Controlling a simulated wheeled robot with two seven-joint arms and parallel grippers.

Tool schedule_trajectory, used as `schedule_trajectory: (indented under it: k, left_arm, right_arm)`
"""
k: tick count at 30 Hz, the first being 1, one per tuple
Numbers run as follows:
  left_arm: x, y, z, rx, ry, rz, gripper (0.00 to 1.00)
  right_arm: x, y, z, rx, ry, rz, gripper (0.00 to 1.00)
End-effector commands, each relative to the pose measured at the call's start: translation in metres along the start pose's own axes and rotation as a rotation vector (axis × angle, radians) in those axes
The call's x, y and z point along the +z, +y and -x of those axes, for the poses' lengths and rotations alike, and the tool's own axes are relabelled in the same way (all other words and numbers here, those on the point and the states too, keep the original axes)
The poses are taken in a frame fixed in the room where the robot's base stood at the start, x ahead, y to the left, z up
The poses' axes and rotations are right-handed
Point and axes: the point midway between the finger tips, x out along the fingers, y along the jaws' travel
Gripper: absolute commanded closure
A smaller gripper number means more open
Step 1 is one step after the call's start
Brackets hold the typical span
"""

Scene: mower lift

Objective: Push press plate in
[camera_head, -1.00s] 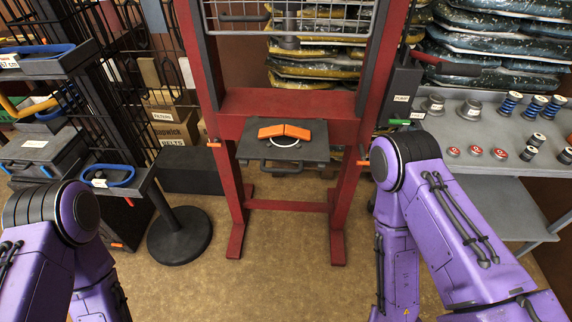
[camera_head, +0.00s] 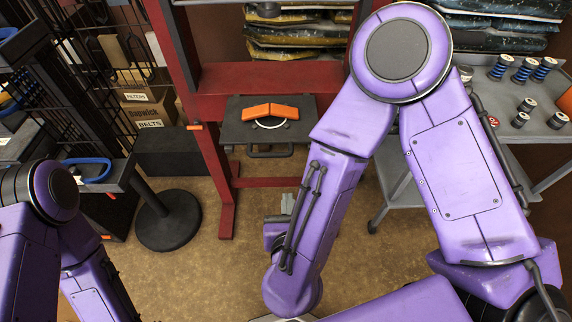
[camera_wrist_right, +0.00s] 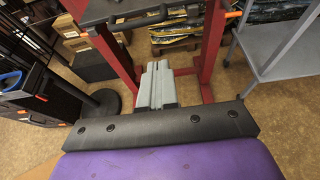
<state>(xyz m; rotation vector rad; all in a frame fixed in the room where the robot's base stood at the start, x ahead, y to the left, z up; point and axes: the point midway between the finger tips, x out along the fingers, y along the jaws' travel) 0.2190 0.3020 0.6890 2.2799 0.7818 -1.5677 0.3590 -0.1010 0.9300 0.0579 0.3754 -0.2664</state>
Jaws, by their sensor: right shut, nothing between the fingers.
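The dark press plate (camera_head: 236,126) sits at table height in the red press frame (camera_head: 238,78), sticking out at its front. An orange angled piece (camera_head: 270,111) and a white ring part lie on it, and a dark handle (camera_head: 270,153) is on its front edge. The plate also shows at the top of the right wrist view (camera_wrist_right: 97,12). My right gripper (camera_head: 287,203) is below and in front of the plate, apart from it. Its grey fingers are together and empty in the right wrist view (camera_wrist_right: 156,88). My left arm shows at the left, but its gripper is out of view.
A round-based stand (camera_head: 168,222) with a blue-rimmed tray is left of the press. A grey table (camera_head: 540,130) with springs and small cylinders is at the right. Shelving with boxes (camera_head: 150,112) is at the back left. The brown floor before the press is open.

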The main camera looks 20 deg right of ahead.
Motion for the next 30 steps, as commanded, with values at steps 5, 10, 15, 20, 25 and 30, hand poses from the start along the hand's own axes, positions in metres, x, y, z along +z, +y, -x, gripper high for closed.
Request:
schedule_trajectory:
  k: [5,10,15,20,25,30]
  left_arm:
    - [0.002,0.000,-0.004,-0.001,-0.001,0.000,0.28]
    - [-0.002,-0.001,0.005,0.000,0.000,0.000,0.28]
    - [-0.007,-0.002,0.018,0.000,0.000,0.000,0.28]
    - [-0.010,-0.002,0.025,0.000,0.000,0.000,0.28]
    - [-0.011,-0.002,0.026,0.000,0.000,0.000,0.28]
    - [-0.010,-0.002,0.025,0.000,0.000,0.000,0.28]
  right_arm:
    - [0.002,-0.001,-0.034,-0.004,0.001,0.003,1.00]
    - [0.002,-0.001,-0.072,-0.004,0.001,0.005,1.00]
    - [0.011,0.000,-0.102,-0.001,0.001,0.006,1.00]
    - [0.019,0.000,-0.120,0.000,0.002,0.006,1.00]
    - [0.020,0.000,-0.126,0.001,0.003,0.008,1.00]
    - [0.019,0.000,-0.126,0.001,0.003,0.008,1.00]
